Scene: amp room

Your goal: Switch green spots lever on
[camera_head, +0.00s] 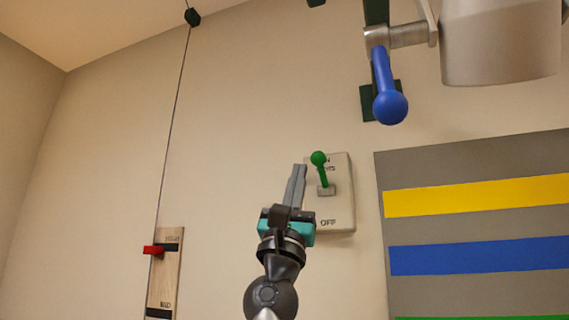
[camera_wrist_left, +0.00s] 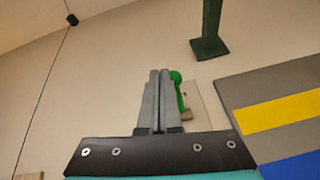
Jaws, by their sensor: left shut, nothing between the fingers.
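The green lever (camera_head: 321,168) stands on a pale switch plate (camera_head: 343,205) on the wall. The plate has lettering at the top, partly covered, and "OFF" at the bottom. The lever's round knob points up, toward the top lettering. My left gripper (camera_head: 297,172) is shut and empty, just left of the lever, with its fingers pointing up. In the left wrist view the shut fingers (camera_wrist_left: 160,78) stand beside the green lever (camera_wrist_left: 179,88) and hide part of it and the plate. I cannot tell whether they touch it. My right gripper is not in view.
A blue-knobbed lever (camera_head: 389,100) hangs from a bracket at upper right, near a grey metal cylinder (camera_head: 500,45). A striped panel (camera_head: 480,225) is at the right. A wooden slider board (camera_head: 165,275) with a red handle (camera_head: 153,250) is at lower left, below a thin cord.

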